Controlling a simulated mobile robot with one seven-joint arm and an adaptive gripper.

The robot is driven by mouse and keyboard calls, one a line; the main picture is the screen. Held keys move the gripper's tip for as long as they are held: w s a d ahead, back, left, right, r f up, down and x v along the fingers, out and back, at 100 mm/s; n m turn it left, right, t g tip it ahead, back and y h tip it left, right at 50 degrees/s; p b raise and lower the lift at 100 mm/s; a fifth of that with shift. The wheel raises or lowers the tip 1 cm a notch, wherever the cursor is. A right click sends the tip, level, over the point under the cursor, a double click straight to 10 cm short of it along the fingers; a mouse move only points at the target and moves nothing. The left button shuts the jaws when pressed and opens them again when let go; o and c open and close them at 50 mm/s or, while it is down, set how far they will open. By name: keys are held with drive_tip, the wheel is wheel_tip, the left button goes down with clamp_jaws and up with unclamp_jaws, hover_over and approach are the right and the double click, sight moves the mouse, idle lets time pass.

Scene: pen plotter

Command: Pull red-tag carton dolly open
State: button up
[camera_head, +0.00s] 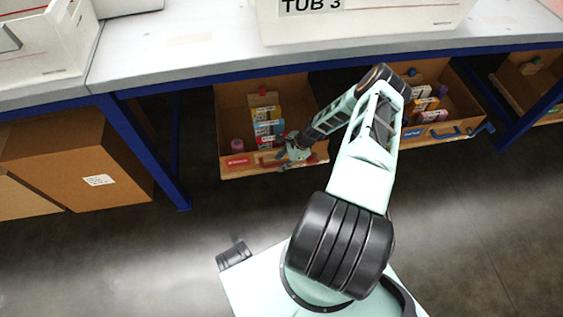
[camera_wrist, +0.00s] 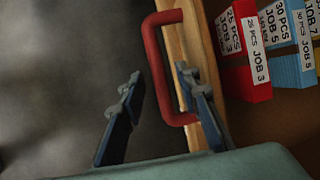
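The red-tag carton dolly (camera_head: 226,172) is a brown open box under the table, with a red label (camera_head: 238,161) on its front edge. Its red U-shaped handle (camera_wrist: 154,62) shows in the wrist view, fixed to the wooden front edge. My gripper (camera_head: 288,146) is at the dolly's front; in the wrist view my gripper (camera_wrist: 158,82) is open with dark blue fingers. The handle's long bar passes between the fingers in the picture. The right finger appears over the gap between bar and wood; contact is not visible. In the head view my gripper partly hides the handle.
Small cartons (camera_wrist: 244,50) labelled JOB stand inside the dolly. A second dolly (camera_head: 455,137) with a blue handle stands to the right. The table's blue leg (camera_head: 150,150) and a large brown carton (camera_head: 85,165) are at left. The floor before the dollies is clear apart from my base.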

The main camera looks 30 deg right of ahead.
drive_tip(key=shift+c, duration=0.2)
clamp_jaws()
drive_tip(key=shift+s, duration=0.1)
